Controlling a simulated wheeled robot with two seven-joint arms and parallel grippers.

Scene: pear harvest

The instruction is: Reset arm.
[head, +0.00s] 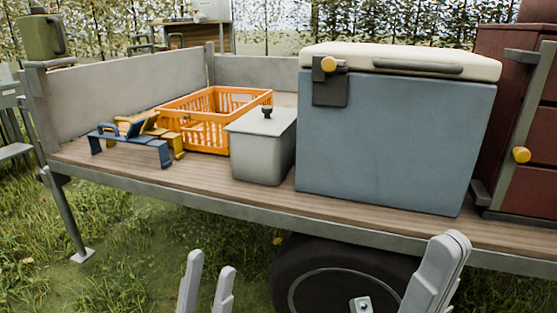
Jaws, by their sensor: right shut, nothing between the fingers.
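My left gripper (211,262) shows at the bottom, left of centre. Its two grey fingers point up and stand apart, with only grass seen between them. My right gripper (455,238) is at the bottom right, in front of the trailer's edge and wheel. Its fingers are together and hold nothing. Both grippers are on the near side of the trailer bed (210,187). The rest of both arms is mostly out of the picture.
On the bed stand a blue cooler (395,145) with a cream lid, a grey lidded box (258,158), an orange crate (197,137), a blue stand (130,145) and a red cabinet (500,110). A green jug (40,37) is at the left corner. A wheel (290,265) lies below.

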